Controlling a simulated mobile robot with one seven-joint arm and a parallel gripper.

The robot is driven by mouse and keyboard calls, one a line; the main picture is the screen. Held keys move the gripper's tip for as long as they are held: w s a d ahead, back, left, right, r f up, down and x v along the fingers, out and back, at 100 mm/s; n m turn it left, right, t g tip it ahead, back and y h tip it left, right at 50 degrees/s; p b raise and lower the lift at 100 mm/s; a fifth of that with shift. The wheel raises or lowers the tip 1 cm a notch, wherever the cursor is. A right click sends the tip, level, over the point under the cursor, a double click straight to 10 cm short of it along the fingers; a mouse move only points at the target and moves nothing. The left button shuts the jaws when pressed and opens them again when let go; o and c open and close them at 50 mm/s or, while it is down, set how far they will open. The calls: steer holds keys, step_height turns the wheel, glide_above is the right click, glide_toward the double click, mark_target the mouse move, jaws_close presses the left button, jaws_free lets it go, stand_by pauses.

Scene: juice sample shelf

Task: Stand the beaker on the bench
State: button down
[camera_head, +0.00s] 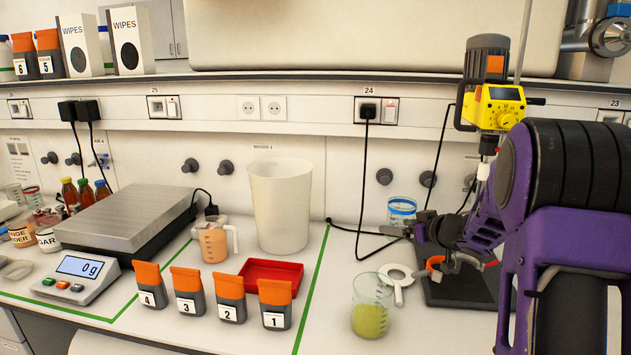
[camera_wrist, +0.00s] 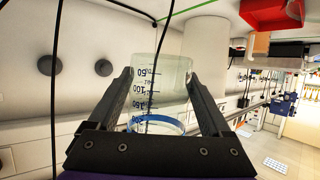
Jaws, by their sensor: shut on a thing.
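A clear glass beaker (camera_head: 401,208) with a blue band and printed scale marks is at the back right, in front of the wall. My gripper (camera_head: 404,230) is shut on it. In the wrist view the beaker (camera_wrist: 160,92) sits between the two fingers of my gripper (camera_wrist: 160,78), one on each side. In the head view it looks about upright. The fingers cover its lower part, so I cannot tell whether its base touches the bench (camera_head: 338,290).
The yellow stirrer (camera_head: 500,106) stands over a dark base at right. Left are a white bucket (camera_head: 280,205), red tray (camera_head: 262,271) and several numbered pouches.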

steer(key=s+a+f+m+t+h, duration=0.1)
steer(key=s+a+m+h, duration=0.3)
steer(key=a, duration=0.5)
steer(key=s+f+h, duration=0.1)
steer(key=s, duration=0.1)
steer(key=shift+s+f+m, duration=0.15)
steer(key=shift+s+m, duration=0.2)
steer(key=shift+m, duration=0.05)
steer(key=shift+d, duration=0.1)
